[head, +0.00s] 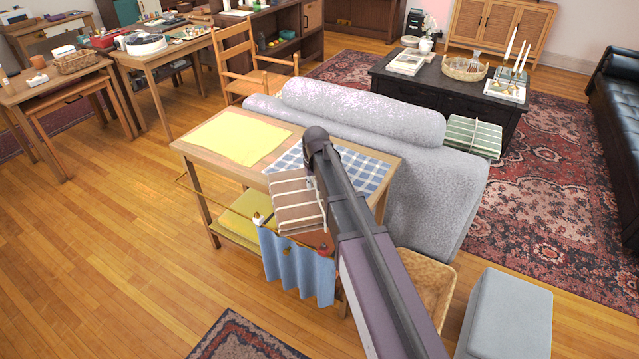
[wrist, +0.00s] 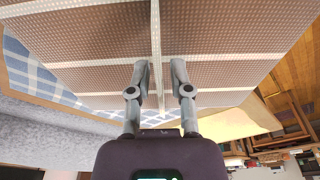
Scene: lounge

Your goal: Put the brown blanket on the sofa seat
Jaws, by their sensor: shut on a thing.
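The brown blanket (head: 297,203) is a folded bundle with cream stripes. In the head view it hangs at the front edge of the wooden side table, just left of my arm. In the wrist view the blanket (wrist: 105,65) fills the upper part, and my gripper (wrist: 160,72) is shut on it along a pale stripe. The grey sofa (head: 430,185) stands right behind the table, its rounded back (head: 360,112) toward me. Most of its seat is hidden behind that back.
The side table (head: 185,147) bears a yellow cloth (head: 238,137) and a blue checked cloth (head: 365,172). A blue cloth (head: 298,268) hangs from its rail. A green striped bundle (head: 473,137) lies at the sofa's far side. A grey box (head: 508,315) stands front right.

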